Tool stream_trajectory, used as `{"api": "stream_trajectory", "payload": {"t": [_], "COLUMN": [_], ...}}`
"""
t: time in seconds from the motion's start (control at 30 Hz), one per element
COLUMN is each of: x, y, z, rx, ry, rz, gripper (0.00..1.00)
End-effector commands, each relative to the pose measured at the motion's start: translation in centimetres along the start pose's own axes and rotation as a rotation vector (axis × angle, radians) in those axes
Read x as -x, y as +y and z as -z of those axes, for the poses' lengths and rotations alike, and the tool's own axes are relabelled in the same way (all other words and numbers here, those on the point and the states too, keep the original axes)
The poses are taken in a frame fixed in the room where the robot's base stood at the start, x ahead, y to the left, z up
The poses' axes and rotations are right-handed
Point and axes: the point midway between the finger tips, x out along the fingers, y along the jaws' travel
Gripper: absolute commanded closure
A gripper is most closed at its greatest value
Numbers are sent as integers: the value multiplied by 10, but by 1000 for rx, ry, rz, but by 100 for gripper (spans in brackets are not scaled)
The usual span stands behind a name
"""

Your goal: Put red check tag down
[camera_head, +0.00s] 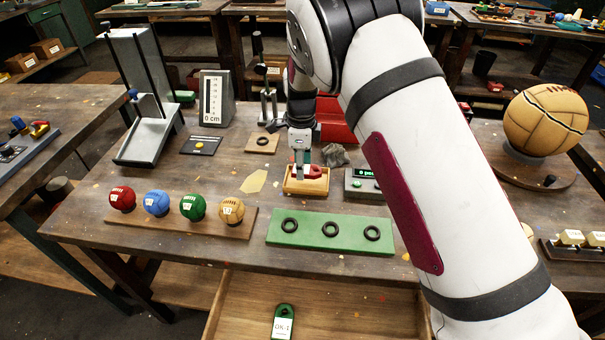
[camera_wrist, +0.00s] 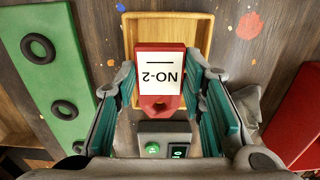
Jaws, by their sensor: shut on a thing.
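The red check tag (camera_wrist: 147,48) has a white label reading NO-2 and a hole in its red end. It also shows in the head view (camera_head: 316,171). My gripper (camera_wrist: 162,80) is shut on it, one teal-padded finger on each side. In the head view my gripper (camera_head: 301,164) is above a small wooden tray (camera_head: 305,191) on the bench. In the wrist view the tag overlaps the tray (camera_wrist: 203,28), and I cannot tell whether it touches the tray's floor.
A green board (camera_head: 330,243) with black rings lies in front of the tray. A grey box with a green button (camera_head: 362,185) is close on the right, with a crumpled grey cloth (camera_head: 335,155) behind. A green OK-1 tag (camera_head: 283,322) lies in the open drawer (camera_head: 345,308).

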Motion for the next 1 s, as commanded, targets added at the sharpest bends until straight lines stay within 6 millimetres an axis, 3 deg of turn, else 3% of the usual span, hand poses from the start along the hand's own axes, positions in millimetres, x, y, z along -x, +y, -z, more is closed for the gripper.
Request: {"api": "stream_trajectory", "payload": {"t": [0.1,0.3,0.7,0.73,1.0], "x": [-8,-36,-40,-40,-40], "y": [-10,-9,-8,-8,-8], "z": [1,2,1,1,1], "rx": [-1,-1,-1,-1,-1], "ry": [1,1,1,0,0], "rz": [-2,0,-1,-1,-1], "gripper": [82,82,82,56,55]}}
